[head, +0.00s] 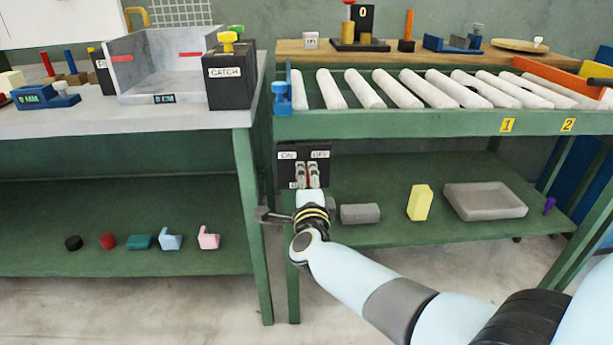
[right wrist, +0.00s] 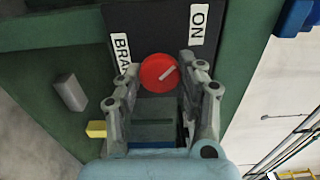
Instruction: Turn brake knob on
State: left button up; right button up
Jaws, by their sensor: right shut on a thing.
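The black brake panel (head: 323,155) is mounted at the left end of the conveyor frame. It has ON and OFF labels at its top, ON on the left. My right gripper (head: 308,174) reaches up to this panel, and its fingers cover the knob in the head view. In the right wrist view the round red brake knob (right wrist: 158,73) with a pale pointer line sits between the fingertips of the right gripper (right wrist: 158,76), which is shut on it. The pointer slants toward the upper right there, on the side of the ON label (right wrist: 197,25). The left gripper is out of view.
The green table leg (head: 252,220) stands left of my right wrist. The roller conveyor (head: 420,122) runs above. The lower shelf holds a grey block (head: 360,214), a yellow block (head: 419,203) and a grey tray (head: 486,213). A CATCH box (head: 229,90) stands on the left table.

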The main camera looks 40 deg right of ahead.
jog(key=shift+f, duration=0.1)
dwell(0.4)
jog(key=o, duration=1.2)
jog(key=shift+c, duration=0.2)
jog(key=v, duration=1.2)
jog(key=shift+s, duration=0.1)
jog(key=s+a+f+n+g+y, duration=0.1)
jog(key=s+f+n+g+y, duration=0.25)
jog(key=s+f+n, duration=0.7)
jog(key=s+f+n+g+y, duration=0.3)
jog(key=s+f+n+y, duration=0.2)
jog(key=s+f, duration=1)
jog(key=s+d+f+n+g, duration=0.1)
jog(key=s+f+n+g, duration=0.3)
jog(key=s, duration=0.7)
jog(key=s+d+f+n+g, duration=0.1)
jog(key=s+f+n+g, duration=0.3)
jog(key=s+f, duration=0.4)
jog(key=s+n, duration=0.1)
jog(key=s, duration=0.2)
jog(key=shift+f, duration=0.25)
